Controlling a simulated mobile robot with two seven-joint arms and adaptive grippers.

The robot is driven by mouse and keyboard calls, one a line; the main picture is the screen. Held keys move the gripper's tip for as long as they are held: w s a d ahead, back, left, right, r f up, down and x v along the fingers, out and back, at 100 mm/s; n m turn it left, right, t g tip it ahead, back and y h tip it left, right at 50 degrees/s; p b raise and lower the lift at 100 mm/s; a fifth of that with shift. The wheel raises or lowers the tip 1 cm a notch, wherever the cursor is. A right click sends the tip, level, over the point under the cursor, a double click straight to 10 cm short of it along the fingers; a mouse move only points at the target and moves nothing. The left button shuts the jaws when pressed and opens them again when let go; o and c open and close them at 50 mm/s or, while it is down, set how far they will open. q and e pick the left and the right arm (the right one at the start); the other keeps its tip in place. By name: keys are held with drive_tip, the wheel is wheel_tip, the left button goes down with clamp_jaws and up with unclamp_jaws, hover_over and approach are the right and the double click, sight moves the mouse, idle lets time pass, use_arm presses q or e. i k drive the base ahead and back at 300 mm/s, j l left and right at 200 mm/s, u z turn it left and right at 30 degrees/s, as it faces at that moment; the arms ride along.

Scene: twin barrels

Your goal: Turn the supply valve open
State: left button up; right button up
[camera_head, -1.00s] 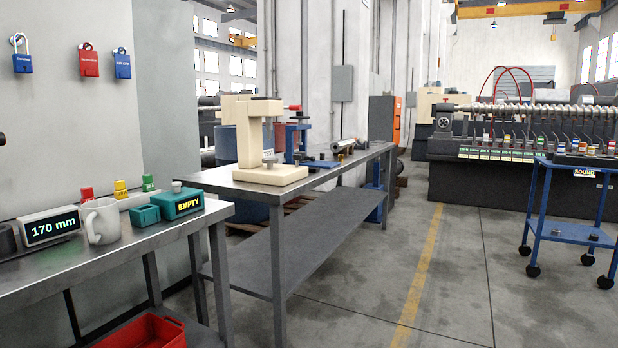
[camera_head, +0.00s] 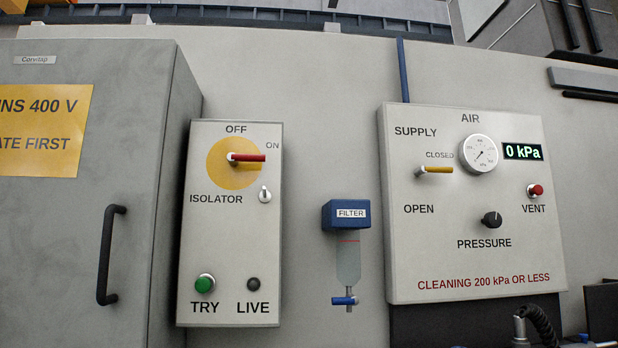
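The supply valve is a yellow lever (camera_head: 435,170) on the white air panel (camera_head: 470,245), at the right of the head view. The lever lies level and points right, just under the CLOSED mark. The OPEN mark is printed below it. The round gauge (camera_head: 478,153) sits right of the lever, and the green display (camera_head: 522,152) reads 0 kPa. Neither of my grippers is in view.
A black pressure knob (camera_head: 491,219) and a red vent button (camera_head: 536,190) share the panel. Left are a blue-topped filter (camera_head: 346,216), the isolator panel (camera_head: 232,260) with its red lever (camera_head: 248,158) level toward ON, and a grey cabinet (camera_head: 70,230). A black hose (camera_head: 540,325) shows bottom right.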

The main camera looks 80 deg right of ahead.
sight(424, 169)
drive_tip(key=z, duration=1.85)
drive_tip(key=k+z, duration=0.1)
drive_tip(key=z, duration=0.35)
drive_tip(key=k+l+z, duration=0.1)
drive_tip(key=z, duration=0.3)
drive_tip(key=k+l+z, duration=0.1)
drive_tip(key=z, duration=0.35)
